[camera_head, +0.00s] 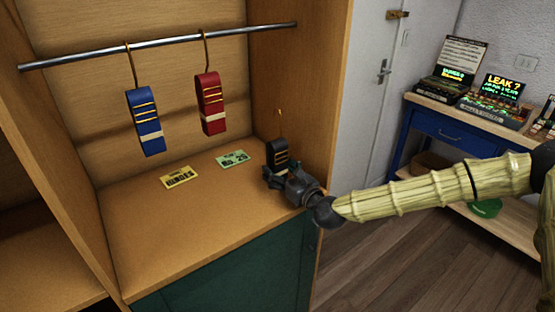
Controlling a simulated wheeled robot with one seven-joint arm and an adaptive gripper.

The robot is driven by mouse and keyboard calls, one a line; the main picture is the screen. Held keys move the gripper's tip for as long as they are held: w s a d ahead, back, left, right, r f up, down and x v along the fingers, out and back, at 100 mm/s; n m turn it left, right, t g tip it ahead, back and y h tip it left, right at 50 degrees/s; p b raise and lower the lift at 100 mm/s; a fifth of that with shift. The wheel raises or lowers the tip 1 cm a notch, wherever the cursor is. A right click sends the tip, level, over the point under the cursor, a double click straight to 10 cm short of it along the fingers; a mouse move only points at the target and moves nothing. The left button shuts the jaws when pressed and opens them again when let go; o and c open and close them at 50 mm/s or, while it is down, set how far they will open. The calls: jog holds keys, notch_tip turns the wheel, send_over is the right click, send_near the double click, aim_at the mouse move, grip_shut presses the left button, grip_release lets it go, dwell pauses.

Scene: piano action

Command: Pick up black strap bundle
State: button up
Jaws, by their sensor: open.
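The black strap bundle (276,149) is upright at the right side of the wooden cabinet, close to its side wall. It has yellow bands, and a thin hook rises above it. My gripper (273,176) is at the lower part of the bundle, with its fingers open. The gripper hides the bundle's lower end, and I cannot tell whether the fingers touch it.
A blue bundle (146,125) and a red bundle (210,106) hang from the metal rod (165,49). A yellow card (179,177) and a green card (232,158) lie on the shelf (150,235). A blue workbench (440,135) stands at right.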

jog(key=shift+w+a, duration=0.35)
jog(key=shift+w, duration=0.15)
jog(key=c, duration=1.2)
